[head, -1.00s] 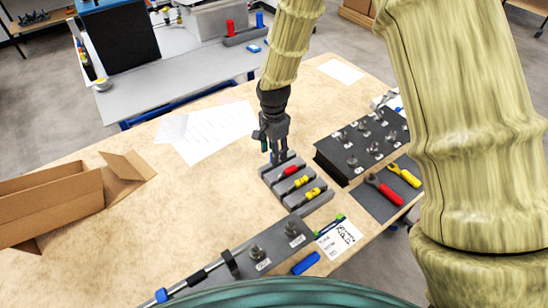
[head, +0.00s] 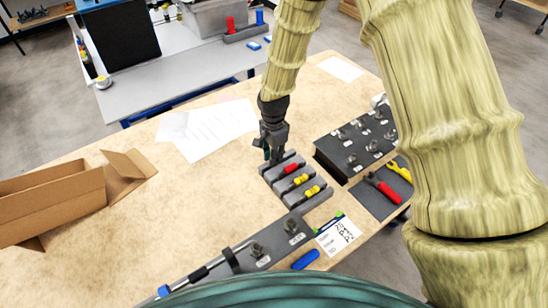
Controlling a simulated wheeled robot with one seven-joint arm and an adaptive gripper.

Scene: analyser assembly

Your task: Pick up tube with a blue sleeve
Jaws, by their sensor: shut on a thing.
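My gripper (head: 270,157) points down at the far end of the grey slotted holder (head: 318,200) in the head view. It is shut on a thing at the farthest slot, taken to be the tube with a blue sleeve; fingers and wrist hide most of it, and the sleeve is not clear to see. I cannot tell whether that tube is clear of its slot. The holder also bears a red-sleeved tube (head: 291,168) and two yellow-sleeved tubes (head: 301,179) nearer to me.
A dark block with several fittings (head: 352,145) stands close on the right. A long grey plate with a rod (head: 240,262) lies in front, beside a blue object (head: 305,260) and a printed card (head: 338,235).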

